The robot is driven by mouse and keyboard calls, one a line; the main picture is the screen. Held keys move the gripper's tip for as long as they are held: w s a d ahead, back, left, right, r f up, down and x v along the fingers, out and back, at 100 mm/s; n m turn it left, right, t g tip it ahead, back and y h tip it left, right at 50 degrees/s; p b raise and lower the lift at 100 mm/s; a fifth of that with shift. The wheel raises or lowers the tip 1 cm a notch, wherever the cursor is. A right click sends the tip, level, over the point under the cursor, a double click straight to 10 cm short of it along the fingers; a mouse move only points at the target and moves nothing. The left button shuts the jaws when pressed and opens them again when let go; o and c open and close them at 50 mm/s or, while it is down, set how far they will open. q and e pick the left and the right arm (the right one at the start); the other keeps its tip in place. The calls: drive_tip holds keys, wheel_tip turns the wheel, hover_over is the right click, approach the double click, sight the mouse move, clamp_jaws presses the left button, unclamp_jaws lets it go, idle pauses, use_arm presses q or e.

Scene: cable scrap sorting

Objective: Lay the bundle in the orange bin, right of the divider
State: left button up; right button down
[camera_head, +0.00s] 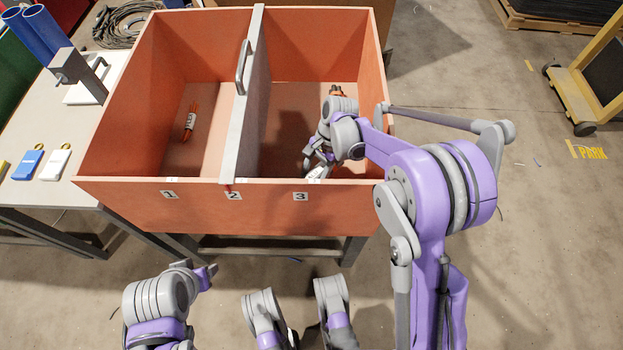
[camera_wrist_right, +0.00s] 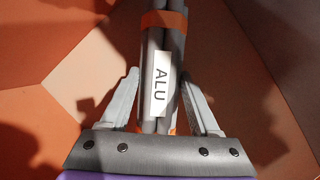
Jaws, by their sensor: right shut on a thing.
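The orange bin (camera_head: 120,190) stands open, with a grey divider (camera_head: 236,135) between its left and right compartments. My right gripper (camera_head: 317,160) is low inside the right compartment, near the front wall. In the right wrist view it (camera_wrist_right: 158,110) is shut on a bundle of grey cables (camera_wrist_right: 178,60) with orange bands and a white ALU label. Bin walls surround the bundle in that view; whether it touches the floor I cannot tell. In the head view my gripper and arm mostly hide the bundle.
An orange cable bundle (camera_head: 190,120) with a white label lies in the left compartment. Another orange piece (camera_head: 336,90) shows at the back of the right compartment, partly hidden by my arm. A handle (camera_head: 243,67) stands on the divider. Blue and white tags lie on the left table (camera_head: 35,195).

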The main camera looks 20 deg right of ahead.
drive_tip(key=shift+f+b, duration=0.3)
drive_tip(key=shift+f, duration=1.2)
drive_tip(key=shift+f, duration=0.2)
drive_tip(key=shift+c, duration=0.6)
unclamp_jaws()
drive_tip(key=shift+r, duration=0.1)
drive_tip(key=shift+r, duration=0.3)
drive_tip(key=p+v, duration=0.2)
drive_tip(key=v, duration=0.9)
drive_tip(key=shift+d+r+p, duration=0.2)
drive_tip(key=shift+r+p, duration=0.05)
drive_tip(key=shift+p, duration=0.15)
